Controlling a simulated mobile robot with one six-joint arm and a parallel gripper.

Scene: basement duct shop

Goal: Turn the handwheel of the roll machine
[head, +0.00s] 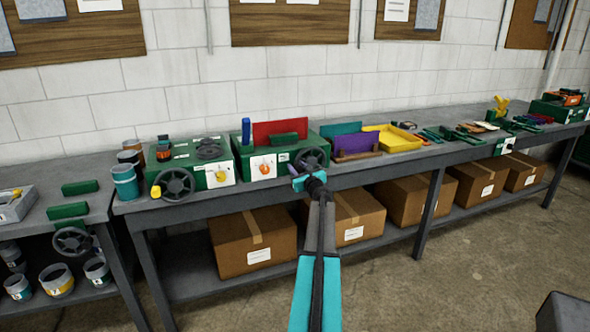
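Several dark handwheels are in the head view. One handwheel (173,184) with a yellow knob is at the front left of a green machine (218,174); another wheel (210,149) lies on its top. A second green machine (263,167), with an orange dial, has a handwheel (312,160) at its front right. A further handwheel (72,241) hangs at the left bench's front, below green bars. I cannot tell which belongs to the roll machine; labels are too small to read. My gripper (303,182) is by the bench's front edge, just below the second machine's wheel. Contact and finger opening are unclear.
The long grey bench (400,163) carries teal cups (125,181), a yellow tray (395,138), coloured panels and tools. Cardboard boxes (253,241) stand on its lower shelf. Cans (56,280) stand under the left bench. The concrete floor (470,260) in front is open.

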